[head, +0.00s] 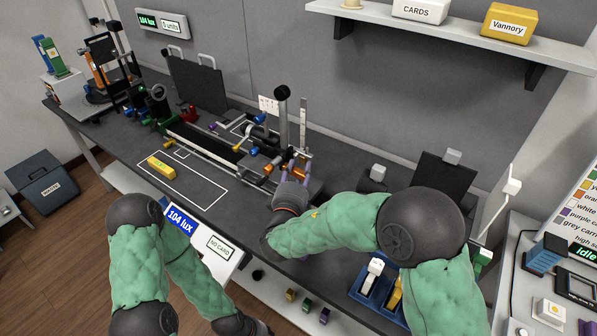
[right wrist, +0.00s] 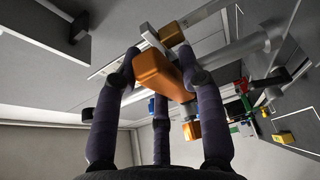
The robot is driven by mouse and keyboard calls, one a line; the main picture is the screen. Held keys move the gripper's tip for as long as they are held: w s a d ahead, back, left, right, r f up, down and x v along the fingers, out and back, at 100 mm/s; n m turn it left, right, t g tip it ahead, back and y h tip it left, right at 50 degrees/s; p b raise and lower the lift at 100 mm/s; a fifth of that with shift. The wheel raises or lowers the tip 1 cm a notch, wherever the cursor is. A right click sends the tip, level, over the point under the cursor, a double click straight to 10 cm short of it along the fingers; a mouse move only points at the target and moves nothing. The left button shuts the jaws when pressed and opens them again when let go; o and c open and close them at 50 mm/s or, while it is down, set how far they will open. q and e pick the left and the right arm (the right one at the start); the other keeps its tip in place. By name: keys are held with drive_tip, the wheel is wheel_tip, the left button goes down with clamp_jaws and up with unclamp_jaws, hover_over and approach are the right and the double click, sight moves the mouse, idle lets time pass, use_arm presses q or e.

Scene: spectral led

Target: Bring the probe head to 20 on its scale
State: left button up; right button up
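The vertical scale post (head: 303,125) stands on the bench beside a dark upright column (head: 282,110). Its markings are too small to read. Orange parts sit low by the post; I take the larger orange block (right wrist: 158,72) in the right wrist view to be the probe head or its handle, though I cannot be sure. My right gripper (head: 291,167) reaches these parts, and in the right wrist view its purple fingers (right wrist: 157,60) lie on both sides of the orange block. Whether they press on it is unclear. My left arm hangs at the lower left, with its fingers outside the frame.
A rail with optical parts (head: 205,145) runs along the bench. A yellow block (head: 160,166) lies in a white outline. A front display (head: 180,218) reads 104 lux, and a card panel (head: 218,245) reads NO CARD. A dark panel (head: 443,178) stands to the right.

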drive_tip(key=shift+o, duration=0.3)
drive_tip(key=s+a, duration=0.2)
drive_tip(key=s, duration=0.9)
drive_tip(key=shift+s+a, duration=0.2)
drive_tip(key=shift+s, duration=0.15)
